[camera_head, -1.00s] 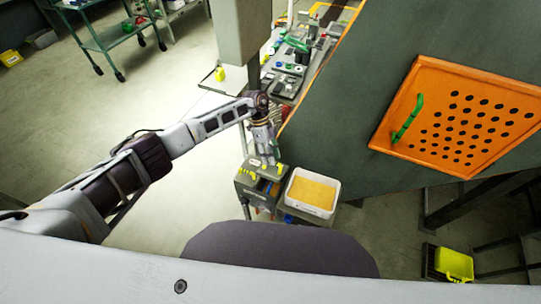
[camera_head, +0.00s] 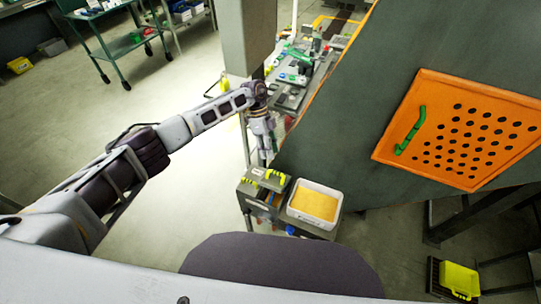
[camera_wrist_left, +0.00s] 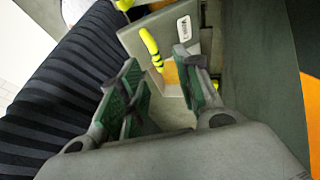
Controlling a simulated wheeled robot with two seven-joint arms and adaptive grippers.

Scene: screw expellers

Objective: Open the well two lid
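A grey box (camera_head: 258,197) with yellow handles on top stands below the end of my left arm in the head view. In the left wrist view a grey lid (camera_wrist_left: 203,45) carries a yellow handle (camera_wrist_left: 151,48) and a white label whose text is too small to read surely. My left gripper (camera_head: 265,158) points down just above the box. In the wrist view its green-padded fingers (camera_wrist_left: 157,72) are apart, with the handle beyond the gap and nothing clearly held. An orange patch shows beside the handle. My right gripper is out of view.
A white tray of yellow-orange material (camera_head: 315,204) stands right of the box. A large dark green machine wall with an orange perforated panel (camera_head: 460,130) rises at right. A cluttered bench (camera_head: 295,80) lies behind; open floor is at left.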

